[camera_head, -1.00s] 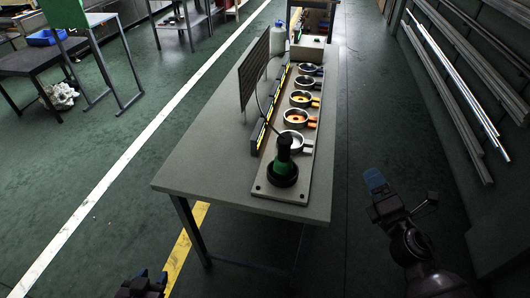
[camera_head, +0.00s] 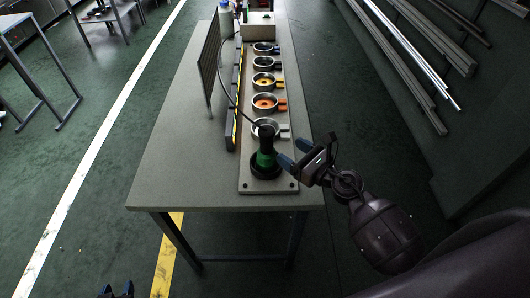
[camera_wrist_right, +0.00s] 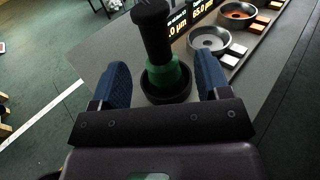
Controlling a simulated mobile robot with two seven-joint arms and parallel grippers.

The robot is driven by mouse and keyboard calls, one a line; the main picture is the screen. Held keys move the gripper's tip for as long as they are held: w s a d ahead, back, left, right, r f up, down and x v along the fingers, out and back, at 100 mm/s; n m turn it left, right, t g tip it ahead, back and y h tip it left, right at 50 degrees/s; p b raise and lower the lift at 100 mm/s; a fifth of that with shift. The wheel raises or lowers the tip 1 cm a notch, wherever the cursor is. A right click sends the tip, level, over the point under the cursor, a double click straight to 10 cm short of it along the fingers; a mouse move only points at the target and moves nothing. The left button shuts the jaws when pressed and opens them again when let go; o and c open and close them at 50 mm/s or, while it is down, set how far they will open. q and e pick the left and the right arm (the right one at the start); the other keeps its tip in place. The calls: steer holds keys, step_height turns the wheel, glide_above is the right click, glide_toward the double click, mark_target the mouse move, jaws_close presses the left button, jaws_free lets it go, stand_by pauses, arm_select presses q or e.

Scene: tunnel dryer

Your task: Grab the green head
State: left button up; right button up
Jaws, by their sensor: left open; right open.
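The green head (camera_head: 266,158) has a black upper part and stands upright in a round black holder (camera_head: 267,171) at the near end of the grey base plate. A dark cable arcs from its top. My right gripper (camera_head: 289,154) is open just to its right. In the right wrist view the green head (camera_wrist_right: 165,76) stands beyond and between the two blue fingers of my right gripper (camera_wrist_right: 163,85), with no visible grip on it. My left gripper (camera_head: 116,289) shows only its blue fingertips at the bottom edge, open and far from the head.
Several round cups with coloured handles stand in a row on the base plate (camera_head: 284,184) behind the head. A display bar (camera_head: 235,110) and a dark perforated panel (camera_head: 209,62) stand left of them. The table's (camera_head: 165,180) near left part is clear.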

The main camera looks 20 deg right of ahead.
mark_target(272, 142)
steer(key=shift+s+a+f+x, duration=0.1)
steer(key=shift+x, duration=1.45)
steer(key=shift+s+a+f+x, duration=0.1)
steer(key=shift+a+x, duration=0.05)
steer(key=shift+x, duration=1.35)
steer(key=shift+a+f+x, duration=0.1)
steer(key=shift+x, duration=1.45)
jaws_close()
steer(key=shift+r, duration=0.2)
